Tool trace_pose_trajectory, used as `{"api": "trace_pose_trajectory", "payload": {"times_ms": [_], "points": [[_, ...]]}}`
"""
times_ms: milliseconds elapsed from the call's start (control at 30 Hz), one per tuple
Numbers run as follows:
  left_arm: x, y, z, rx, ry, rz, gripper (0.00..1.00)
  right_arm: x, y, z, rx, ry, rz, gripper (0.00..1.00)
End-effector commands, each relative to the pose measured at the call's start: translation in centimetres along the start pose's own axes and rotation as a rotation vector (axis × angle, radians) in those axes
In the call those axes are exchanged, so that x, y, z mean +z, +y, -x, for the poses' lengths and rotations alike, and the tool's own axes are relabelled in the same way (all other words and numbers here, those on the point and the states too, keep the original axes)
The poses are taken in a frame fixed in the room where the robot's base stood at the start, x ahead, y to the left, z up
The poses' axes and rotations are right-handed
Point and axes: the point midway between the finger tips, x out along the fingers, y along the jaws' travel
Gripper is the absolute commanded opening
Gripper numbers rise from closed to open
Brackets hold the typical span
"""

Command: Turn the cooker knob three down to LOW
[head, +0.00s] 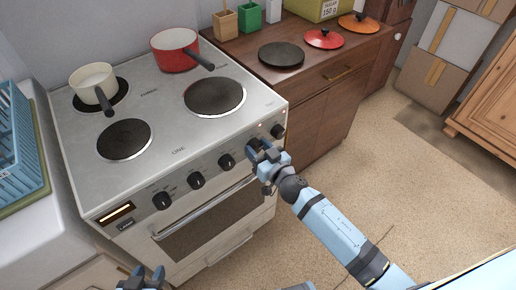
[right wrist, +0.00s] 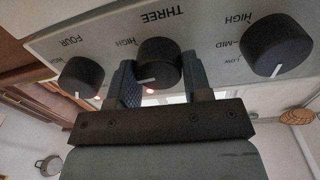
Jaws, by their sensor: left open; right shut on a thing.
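The cooker (head: 170,105) has a row of dark knobs along its front edge. Knob three (right wrist: 158,62) is dark and round, under the label THREE. My right gripper (head: 262,152) is at this knob in the head view and mostly covers it there. In the right wrist view the two fingers of my right gripper (right wrist: 158,85) stand on either side of knob three, shut on it. Its white mark shows near its lower edge, lying almost level in the picture. HIGH is readable beside it; its other setting labels are hidden. My left gripper (head: 141,279) is open and empty at the bottom edge.
Knob four (right wrist: 80,77) and another knob (right wrist: 275,45) flank the held one closely. An oven handle (head: 208,207) runs below the knobs. A red pot (head: 175,49) and a cream pan (head: 93,83) stand on the hob. A brown dresser (head: 318,98) adjoins the cooker.

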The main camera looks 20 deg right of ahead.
Motion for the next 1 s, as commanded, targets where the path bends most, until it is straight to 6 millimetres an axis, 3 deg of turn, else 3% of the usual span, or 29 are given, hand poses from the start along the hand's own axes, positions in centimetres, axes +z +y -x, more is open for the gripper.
{"api": "trace_pose_trajectory", "payload": {"times_ms": [600,1000], "points": [[0.05,0.01,-0.12,0.0,0.005,-0.003,0.43,0.09,-0.15,0.01,-0.004,0.022,0.487,0.22],[0.07,0.03,-0.12,0.0,0.006,-0.005,0.43,0.14,-0.17,0.02,-0.005,0.029,0.651,0.22]]}}
